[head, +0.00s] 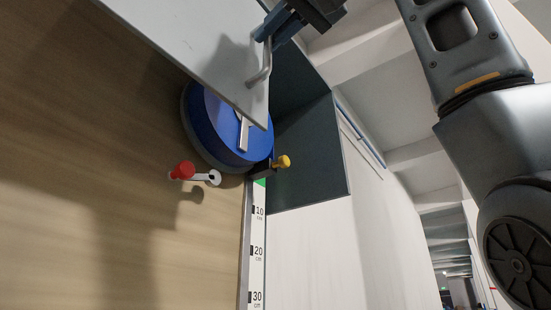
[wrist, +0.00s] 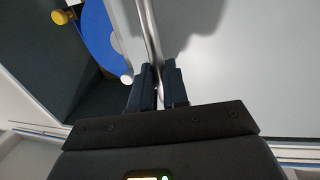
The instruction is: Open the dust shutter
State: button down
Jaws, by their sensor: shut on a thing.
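The dust shutter appears to be the flat light-grey panel (head: 190,35) at the top of the head view; it also fills much of the right of the wrist view (wrist: 255,60). A bent metal bar handle (head: 266,65) is fixed near its right edge. My gripper (head: 270,28) is shut on this handle, with the bar (wrist: 149,30) between the two dark fingers (wrist: 160,78) in the wrist view. A blue round disc (head: 217,128) with a pale strip lies partly behind the panel, whose lower edge covers its upper part.
A red knob (head: 183,170) on a white piece and a yellow knob (head: 283,161) stick out near the disc. A ruler strip (head: 257,250) runs down the wooden board's (head: 90,200) edge. A dark green-grey box face (head: 310,155) stands right of the disc.

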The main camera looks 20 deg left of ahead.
jog(key=c, duration=1.1)
grip_release()
jog(key=shift+b+v, duration=1.05)
jog(key=shift+v, duration=2.9)
